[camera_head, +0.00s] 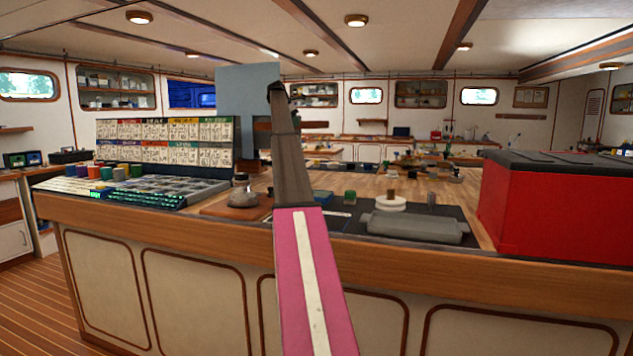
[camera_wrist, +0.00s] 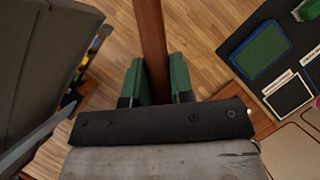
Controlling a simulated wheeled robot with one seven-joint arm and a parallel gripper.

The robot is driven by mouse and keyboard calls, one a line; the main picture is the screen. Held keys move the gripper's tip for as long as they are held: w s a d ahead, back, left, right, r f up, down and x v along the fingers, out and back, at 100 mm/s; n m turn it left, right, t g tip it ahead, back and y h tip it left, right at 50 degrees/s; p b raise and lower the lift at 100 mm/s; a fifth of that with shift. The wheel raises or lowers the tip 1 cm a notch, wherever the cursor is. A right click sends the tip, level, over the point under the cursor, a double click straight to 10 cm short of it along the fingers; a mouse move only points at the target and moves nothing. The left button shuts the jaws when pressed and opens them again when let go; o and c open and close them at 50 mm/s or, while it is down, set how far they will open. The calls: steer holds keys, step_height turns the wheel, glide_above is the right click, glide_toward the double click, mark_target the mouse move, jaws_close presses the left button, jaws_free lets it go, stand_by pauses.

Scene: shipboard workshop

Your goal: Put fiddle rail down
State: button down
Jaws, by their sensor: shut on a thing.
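The fiddle rail (camera_wrist: 152,40) is a long, narrow reddish-brown wooden strip in the wrist view. My gripper (camera_wrist: 158,80) is shut on it, with a green finger pad on each side. The rail runs from between the pads out past the top edge of the view, above the wooden bench top (camera_wrist: 205,60). I cannot tell how high it is above the wood. In the head view my own arm stands upright in the middle and hides the gripper, and I cannot make out the rail surely there.
A red box with a dark lid (camera_head: 560,205) stands at the bench's right. A grey tool-like block (camera_head: 415,228) lies on a dark mat near the front edge. Left are a labelled rack (camera_head: 165,140) and parts trays (camera_head: 150,190). A blue-grey panel (camera_head: 240,90) rises behind my arm.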

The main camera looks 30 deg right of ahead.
steer(key=w+d+f+m, duration=0.15)
steer(key=d+f, duration=0.25)
steer(key=f, duration=0.4)
steer(key=w+d+f+n, duration=0.1)
steer(key=w+d+f, duration=0.25)
steer(key=f, duration=0.55)
glide_above(328, 181)
steer(key=a, duration=0.2)
steer(key=shift+m+g, duration=0.25)
steer(key=shift+g, duration=0.05)
steer(key=f, duration=0.6)
steer(key=shift+w+d+f, duration=0.1)
steer(key=shift+w+f, duration=0.15)
steer(key=shift+f, duration=2.05)
steer(key=shift+f, duration=0.1)
steer(key=c, duration=1)
jaws_free()
